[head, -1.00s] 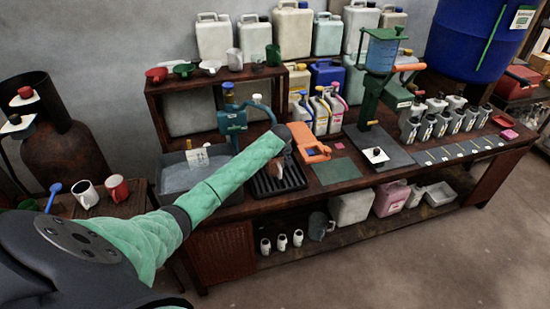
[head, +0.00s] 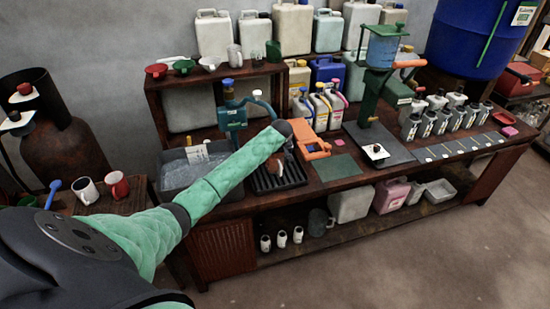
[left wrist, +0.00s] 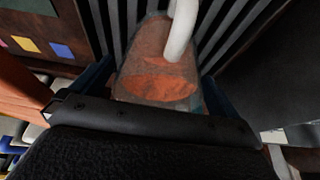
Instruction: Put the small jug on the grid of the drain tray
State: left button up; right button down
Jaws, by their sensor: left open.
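The small jug (left wrist: 155,65) is see-through, with orange-brown liquid inside and a pale handle (left wrist: 181,30). In the left wrist view it is over the dark slats of the drain tray's grid (left wrist: 222,22) and seems to stand on them; its base is hidden. In the head view it shows small and brownish (head: 276,165) over the black drain tray (head: 292,180), partly behind my arm. My left gripper (left wrist: 155,88) is open, with a finger on each side of the jug. In the head view the gripper is mostly hidden. My right gripper is not in view.
An orange device (head: 310,140) stands right beside the tray, and a grey basin (head: 180,175) is left of it. A blue-green pump (head: 232,118) is behind. A green mat (head: 338,168) lies to the right. Mugs (head: 116,184) stand on the left side table.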

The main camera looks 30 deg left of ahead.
pick_arm(q)
jog(key=b+v, duration=0.2)
jog(key=v, duration=0.7)
jog(key=shift+b+v, duration=0.35)
jog(key=shift+v, duration=0.45)
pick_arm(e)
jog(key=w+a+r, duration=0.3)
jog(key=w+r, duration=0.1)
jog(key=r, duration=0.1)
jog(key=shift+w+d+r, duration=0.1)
